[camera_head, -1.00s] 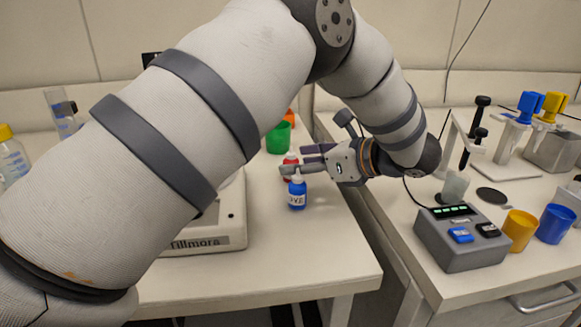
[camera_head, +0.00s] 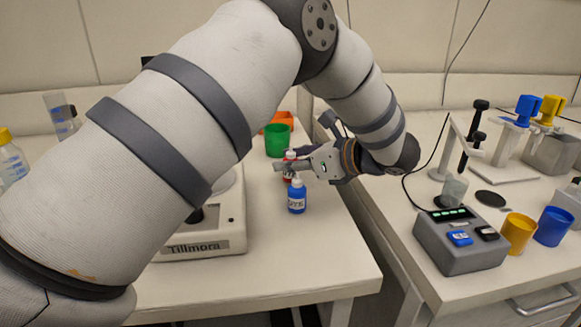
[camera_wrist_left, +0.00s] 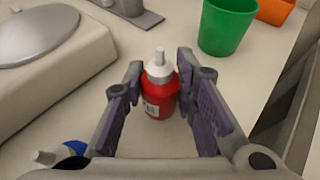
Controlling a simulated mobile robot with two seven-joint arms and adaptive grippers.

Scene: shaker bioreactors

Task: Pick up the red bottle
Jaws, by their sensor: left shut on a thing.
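The red bottle (camera_head: 290,175) stands upright on the left table, mostly hidden behind my fingers and the blue bottle in the head view. In the left wrist view the red bottle (camera_wrist_left: 160,98), with its white cap and nozzle, is between the two finger pads. My left gripper (camera_head: 287,165) reaches in from the right and is shut on the red bottle. It also shows in the left wrist view (camera_wrist_left: 158,80). My right gripper is not in view.
A blue bottle (camera_head: 297,198) stands close in front of the red one. A green cup (camera_head: 277,143) and an orange container (camera_head: 283,120) are behind. A white device (camera_head: 215,225) stands to the left. The table's right edge is near.

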